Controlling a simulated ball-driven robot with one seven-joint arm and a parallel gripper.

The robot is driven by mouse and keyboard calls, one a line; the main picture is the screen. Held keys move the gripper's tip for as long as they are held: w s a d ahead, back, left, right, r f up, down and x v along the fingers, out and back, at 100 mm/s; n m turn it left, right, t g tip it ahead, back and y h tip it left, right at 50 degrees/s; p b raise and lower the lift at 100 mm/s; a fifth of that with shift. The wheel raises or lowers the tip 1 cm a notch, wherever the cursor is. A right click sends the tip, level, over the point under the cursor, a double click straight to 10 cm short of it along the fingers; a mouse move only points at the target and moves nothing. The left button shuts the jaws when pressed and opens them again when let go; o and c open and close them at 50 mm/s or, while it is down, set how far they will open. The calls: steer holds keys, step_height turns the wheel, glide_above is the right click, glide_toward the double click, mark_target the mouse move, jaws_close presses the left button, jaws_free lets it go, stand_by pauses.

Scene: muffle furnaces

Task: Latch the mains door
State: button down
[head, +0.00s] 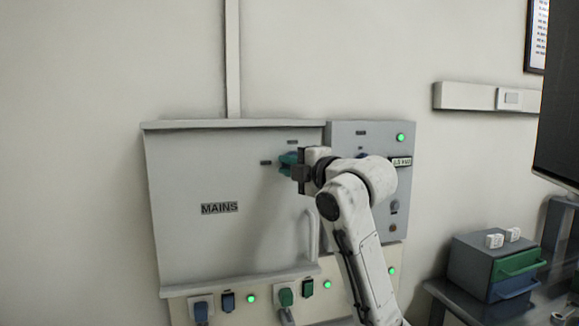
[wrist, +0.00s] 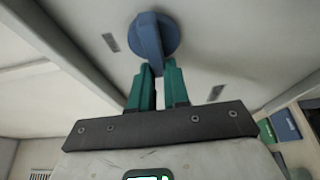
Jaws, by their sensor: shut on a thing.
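The grey mains door (head: 190,240), marked MAINS, looks closed in the head view; I cannot tell if a thin gap is left at its edge. A round blue latch knob (wrist: 170,34) with a raised bar shows in the wrist view, its face on the grey door. In the head view the knob is hidden by my gripper (head: 289,163). My gripper's green fingers (wrist: 157,72) are shut on the near end of the bar in the wrist view. Two small dark labels (wrist: 110,42) lie around the knob, too small to read.
A pale bar handle (head: 312,232) stands at the door's lower right. A second grey panel (head: 345,135) with a green lamp (head: 400,137) adjoins on the right. Sockets with plugs (head: 286,297) line the strip below. A drawer box (head: 475,262) stands lower right.

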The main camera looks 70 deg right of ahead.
steer(key=c, duration=1.1)
jaws_free()
steer(key=b+v, duration=0.4)
steer(key=v, duration=0.6)
steer(key=shift+s+a+b, duration=0.15)
steer(key=shift+s+b, duration=0.15)
steer(key=shift+b, duration=0.05)
